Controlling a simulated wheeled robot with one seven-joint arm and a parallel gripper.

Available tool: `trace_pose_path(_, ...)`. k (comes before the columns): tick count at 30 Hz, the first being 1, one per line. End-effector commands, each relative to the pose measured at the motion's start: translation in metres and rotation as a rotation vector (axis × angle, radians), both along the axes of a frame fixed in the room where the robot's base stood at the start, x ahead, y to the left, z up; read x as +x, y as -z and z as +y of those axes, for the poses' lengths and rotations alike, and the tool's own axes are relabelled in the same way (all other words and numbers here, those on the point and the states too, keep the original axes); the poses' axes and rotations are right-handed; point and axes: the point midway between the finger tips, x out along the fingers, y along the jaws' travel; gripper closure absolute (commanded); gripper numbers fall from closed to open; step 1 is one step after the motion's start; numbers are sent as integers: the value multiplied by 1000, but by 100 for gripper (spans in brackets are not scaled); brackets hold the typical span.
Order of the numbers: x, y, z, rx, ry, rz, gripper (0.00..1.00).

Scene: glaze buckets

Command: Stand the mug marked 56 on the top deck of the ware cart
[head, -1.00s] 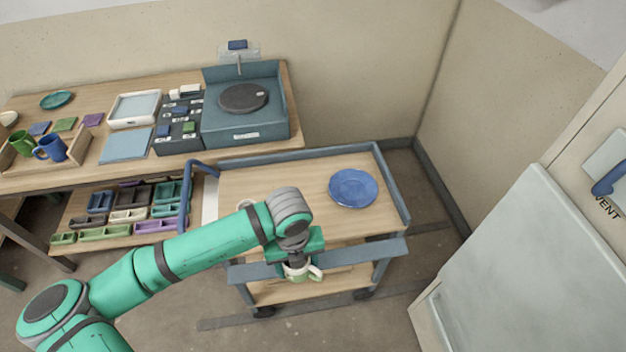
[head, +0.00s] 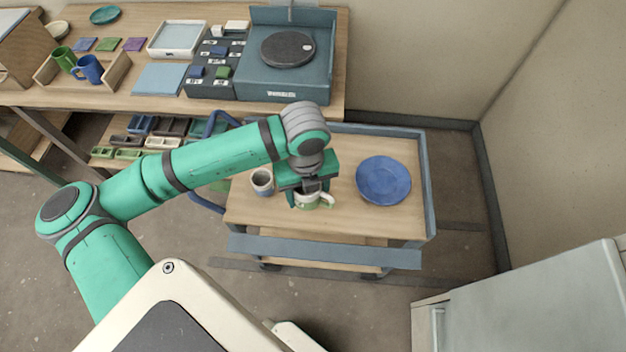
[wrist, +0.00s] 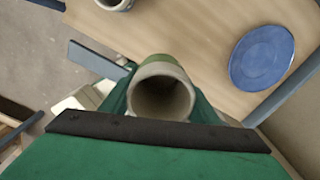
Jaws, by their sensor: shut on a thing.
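My gripper (head: 306,190) is shut on a mug (head: 313,201) with a cream rim and a green lower band; its handle points right. The mug looks upright, above the front part of the ware cart's wooden top deck (head: 335,222). I cannot tell whether its base touches the deck. No number shows on it. In the wrist view the held mug (wrist: 160,90) shows its open mouth, with the deck (wrist: 190,35) beyond.
A blue plate (head: 383,181) lies on the deck to the right. Another cup (head: 262,182) stands on the deck to the left. The cart has a raised grey rim (head: 428,180). A bench with a wheel (head: 287,49) stands behind; a pale cabinet (head: 530,300) is front right.

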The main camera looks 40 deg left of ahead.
Motion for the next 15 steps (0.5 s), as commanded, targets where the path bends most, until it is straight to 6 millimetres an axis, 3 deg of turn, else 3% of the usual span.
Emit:
trace_pose_path(5, 31, 19, 21, -1, -1, 2, 81)
trace_pose_path(9, 47, 43, 32, -2, -1, 2, 81)
trace_pose_path(15, 61, 64, 42, -1, 1, 1, 81)
